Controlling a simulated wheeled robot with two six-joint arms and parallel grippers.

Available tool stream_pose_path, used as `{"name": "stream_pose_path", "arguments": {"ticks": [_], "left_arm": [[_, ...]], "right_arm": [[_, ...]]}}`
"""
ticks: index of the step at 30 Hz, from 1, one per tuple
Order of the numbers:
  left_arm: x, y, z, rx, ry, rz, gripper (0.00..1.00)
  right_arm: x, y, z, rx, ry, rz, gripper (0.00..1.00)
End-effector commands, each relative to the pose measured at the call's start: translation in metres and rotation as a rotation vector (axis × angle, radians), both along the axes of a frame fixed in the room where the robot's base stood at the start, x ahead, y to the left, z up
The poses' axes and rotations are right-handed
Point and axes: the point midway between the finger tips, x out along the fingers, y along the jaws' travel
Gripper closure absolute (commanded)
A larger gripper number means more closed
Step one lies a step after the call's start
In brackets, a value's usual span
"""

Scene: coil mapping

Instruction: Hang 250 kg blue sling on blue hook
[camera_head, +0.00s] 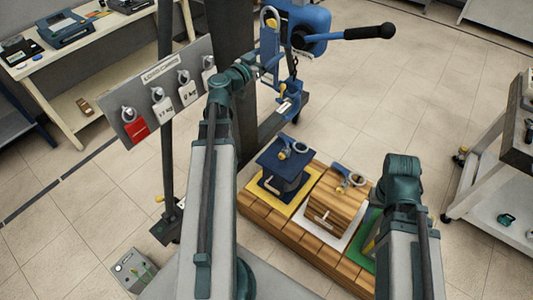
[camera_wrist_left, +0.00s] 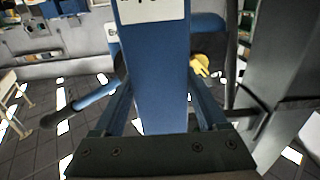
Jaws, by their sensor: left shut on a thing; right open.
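The blue sling (camera_wrist_left: 152,75) hangs between the fingers of my left gripper in the left wrist view, with a white label at its top whose text is cut off. In the head view, the sling (camera_head: 268,45) is a narrow blue strip with a metal ring at its top, in front of the blue hoist (camera_head: 308,22). My left gripper (camera_head: 262,69) is shut on it. The blue hook (camera_head: 288,104) with a yellow part hangs below the chain, apart from the sling's ring. My right arm is at the lower right; its fingers are hidden.
A grey load-card board (camera_head: 152,85) holds several tags at the left. The hoist's black-tipped lever (camera_head: 370,32) sticks out right. Below, a wooden pallet (camera_head: 300,232) carries a blue load (camera_head: 272,165) and a wooden crate (camera_head: 335,208). A cart (camera_head: 490,190) stands at the right edge.

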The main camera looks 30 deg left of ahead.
Motion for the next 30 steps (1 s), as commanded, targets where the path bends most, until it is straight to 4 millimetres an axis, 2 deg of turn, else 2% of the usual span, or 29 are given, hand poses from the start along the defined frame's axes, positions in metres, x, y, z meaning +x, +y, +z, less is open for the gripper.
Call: {"name": "stream_pose_path", "arguments": {"ticks": [1,5,30], "left_arm": [[0.0,0.0,-0.021,0.0,0.0,0.0,1.0],[-0.002,0.0,-0.057,0.0,0.0,0.0,1.0],[-0.011,0.001,-0.318,0.0,-0.001,0.0,1.0]], "right_arm": [[0.0,0.0,-0.021,0.0,0.0,0.0,0.5],[0.0,0.0,-0.057,-0.001,-0.001,0.001,0.5],[0.001,-0.001,-0.318,-0.003,-0.003,0.009,0.5]]}}
